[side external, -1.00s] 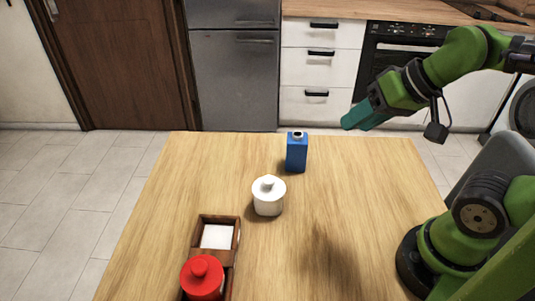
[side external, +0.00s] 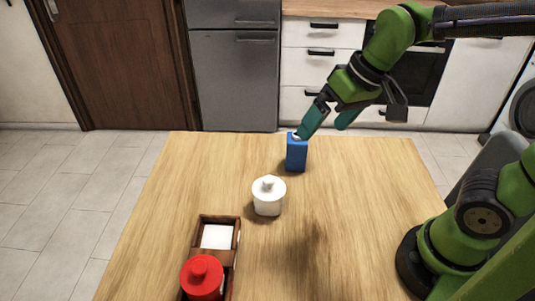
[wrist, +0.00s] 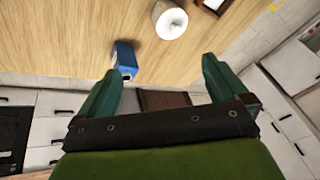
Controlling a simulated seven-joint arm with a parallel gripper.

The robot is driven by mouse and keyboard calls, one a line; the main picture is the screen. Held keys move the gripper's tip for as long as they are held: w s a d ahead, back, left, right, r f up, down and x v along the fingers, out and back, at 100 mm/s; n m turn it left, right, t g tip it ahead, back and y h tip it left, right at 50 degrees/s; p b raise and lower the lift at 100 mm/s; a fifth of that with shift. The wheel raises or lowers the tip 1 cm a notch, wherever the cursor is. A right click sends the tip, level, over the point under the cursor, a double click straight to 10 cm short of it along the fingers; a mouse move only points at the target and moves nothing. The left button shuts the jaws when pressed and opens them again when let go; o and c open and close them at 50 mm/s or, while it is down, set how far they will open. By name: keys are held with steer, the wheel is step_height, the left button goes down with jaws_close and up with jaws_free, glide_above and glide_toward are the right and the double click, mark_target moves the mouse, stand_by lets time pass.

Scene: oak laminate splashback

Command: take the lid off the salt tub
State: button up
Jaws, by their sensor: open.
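A white tub (side external: 268,201) with a knobbed white lid (side external: 268,185) stands upright on the table, lid on. In the wrist view the white tub (wrist: 169,20) is at the top, beyond my fingertips. A red knobbed tub (side external: 202,279) sits in the front compartment of a wooden holder (side external: 226,258). No label shows which tub holds salt. My gripper (side external: 321,131) is open and empty, above the far part of the table, behind and right of the white tub. Its two teal fingers (wrist: 167,68) are spread apart in the wrist view.
A blue carton (side external: 297,153) stands behind the white tub, close to my left fingertip in the side view; it also shows in the wrist view (wrist: 125,56). White square contents (side external: 217,236) fill the holder's rear compartment. The table's right side (side external: 370,220) is clear.

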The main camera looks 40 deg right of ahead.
steer(key=w+a+f+n+g+h, duration=0.2)
steer(key=w+a+n+g, duration=0.3)
steer(key=w, duration=0.3)
steer(key=n, duration=0.2)
glide_above(268, 178)
steer(key=shift+t, duration=0.4)
steer(key=f, duration=0.9)
steer(key=shift+s+d, duration=0.15)
steer(key=shift+s, duration=0.05)
steer(key=shift+w+a+f, duration=0.1)
steer(key=shift+f, duration=1.4)
steer(key=shift+a+f, duration=0.1)
steer(key=shift+f, duration=1.4)
steer(key=shift+c, duration=0.3)
steer(key=c, duration=0.8)
